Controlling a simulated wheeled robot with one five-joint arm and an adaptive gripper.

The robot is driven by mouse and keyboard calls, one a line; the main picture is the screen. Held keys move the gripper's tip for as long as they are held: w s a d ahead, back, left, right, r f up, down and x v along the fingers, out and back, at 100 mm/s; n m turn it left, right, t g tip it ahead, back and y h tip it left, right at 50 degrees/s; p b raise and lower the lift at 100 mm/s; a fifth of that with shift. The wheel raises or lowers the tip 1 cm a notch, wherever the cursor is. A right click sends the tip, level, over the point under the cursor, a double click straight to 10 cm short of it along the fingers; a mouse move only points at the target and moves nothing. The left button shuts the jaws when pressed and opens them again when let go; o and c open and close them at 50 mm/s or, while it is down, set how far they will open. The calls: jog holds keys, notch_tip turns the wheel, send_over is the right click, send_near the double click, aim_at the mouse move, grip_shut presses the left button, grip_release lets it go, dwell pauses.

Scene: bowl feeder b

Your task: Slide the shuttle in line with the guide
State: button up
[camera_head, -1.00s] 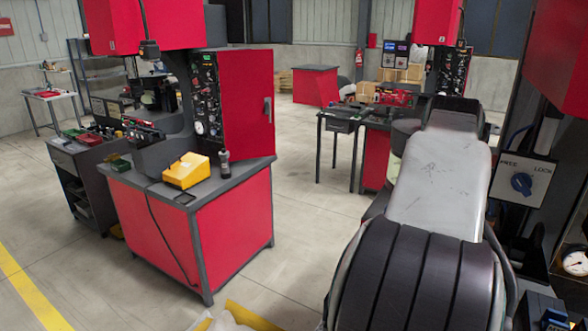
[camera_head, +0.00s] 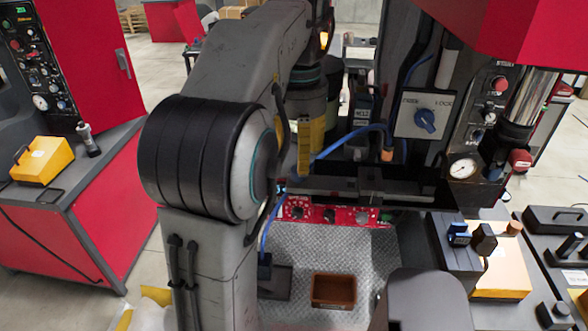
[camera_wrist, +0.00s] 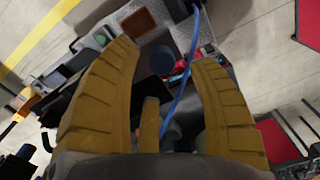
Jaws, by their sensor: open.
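My gripper (camera_head: 305,168) hangs with its yellow fingers pointing down, just in front of a dark horizontal rail assembly (camera_head: 345,187) on the machine. In the wrist view my gripper (camera_wrist: 165,56) has its two ribbed yellow fingers wide apart with nothing held between them. A dark round part (camera_wrist: 160,60) shows beyond the gap between the fingers. The rail assembly may include the guide and shuttle, but I cannot tell them apart. My arm hides part of the machine behind it. Whether the fingers touch anything cannot be told.
A blue hose (camera_head: 350,138) runs beside the fingers. A FREE/LOCK knob panel (camera_head: 424,122) and a gauge (camera_head: 462,168) stand to the right. A red strip with knobs (camera_head: 325,214) lies below the rail. A brown bin (camera_head: 333,290) sits on the metal plate (camera_head: 300,262).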

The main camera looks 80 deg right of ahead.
jog(key=shift+f, duration=2.05)
jog(key=shift+o, duration=0.2)
grip_shut()
